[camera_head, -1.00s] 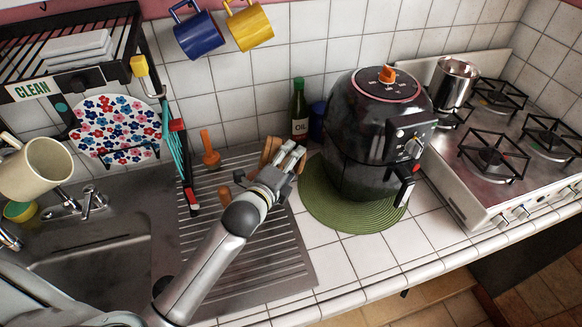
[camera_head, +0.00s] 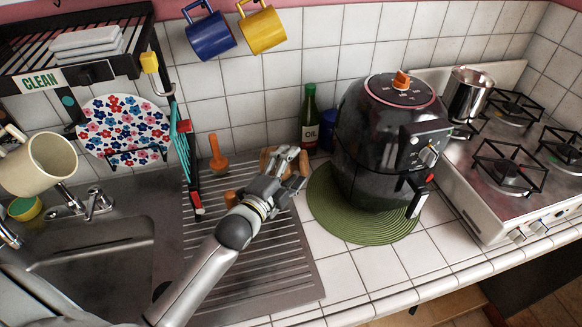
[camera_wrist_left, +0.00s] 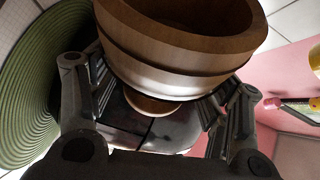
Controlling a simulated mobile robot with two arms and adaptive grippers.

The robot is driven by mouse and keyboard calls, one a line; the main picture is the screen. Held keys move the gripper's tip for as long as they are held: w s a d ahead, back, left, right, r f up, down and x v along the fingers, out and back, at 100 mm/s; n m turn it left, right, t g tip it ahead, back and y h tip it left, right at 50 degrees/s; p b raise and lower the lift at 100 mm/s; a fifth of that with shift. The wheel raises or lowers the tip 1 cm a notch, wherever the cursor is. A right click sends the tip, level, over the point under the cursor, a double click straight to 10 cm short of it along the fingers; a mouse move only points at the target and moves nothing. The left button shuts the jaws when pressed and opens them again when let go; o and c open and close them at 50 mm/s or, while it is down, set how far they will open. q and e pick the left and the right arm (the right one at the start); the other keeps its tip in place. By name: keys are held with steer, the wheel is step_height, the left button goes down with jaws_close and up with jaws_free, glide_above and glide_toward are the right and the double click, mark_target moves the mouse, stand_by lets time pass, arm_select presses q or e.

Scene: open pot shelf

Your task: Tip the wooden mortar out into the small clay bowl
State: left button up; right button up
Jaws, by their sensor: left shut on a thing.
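The brown wooden mortar (camera_wrist_left: 180,50) fills the upper middle of the left wrist view, between the fingers of my left gripper (camera_wrist_left: 160,112). Its wide rim shows at the top, and I cannot tell what is inside. In the head view my left gripper (camera_head: 292,168) is over the drainboard, shut on the mortar, which shows only as a piece of wood (camera_head: 268,160) behind the fingers. A small orange-brown thing (camera_head: 231,198) stands beside my left wrist, partly hidden; I cannot tell whether it is the clay bowl. My right gripper is out of view.
A black air fryer (camera_head: 385,150) stands on a round green mat (camera_head: 350,226) right of my gripper. An oil bottle (camera_head: 310,125) stands by the wall.

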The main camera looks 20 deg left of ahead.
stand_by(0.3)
arm_select(q)
steer(key=shift+r, duration=0.15)
steer(key=m+g+p, duration=0.1)
steer(key=m+p, duration=0.1)
steer(key=p, duration=0.2)
steer(key=shift+r, duration=0.4)
steer(key=m+p, duration=0.1)
steer(key=p, duration=0.1)
steer(key=m+g+y+p, duration=0.1)
steer(key=p, duration=0.2)
steer(key=r+m+y+p, duration=0.1)
steer(key=m+p, duration=0.1)
steer(key=shift+g, duration=0.3)
steer(key=shift+m+g+y+p, duration=0.3)
steer(key=shift+m+y, duration=0.2)
steer(key=shift+m, duration=0.4)
steer(key=m, duration=0.1)
steer(key=m+g+y, duration=0.1)
steer(key=shift+w+r+m+y, duration=0.1)
steer(key=shift+r+m+y, duration=0.2)
steer(key=shift+m, duration=0.1)
steer(key=m+y, duration=0.1)
steer(key=m, duration=0.1)
steer(key=r+m+y, duration=0.1)
steer(key=m+y, duration=0.1)
steer(key=shift+g, duration=0.3)
steer(key=shift+f, duration=0.1)
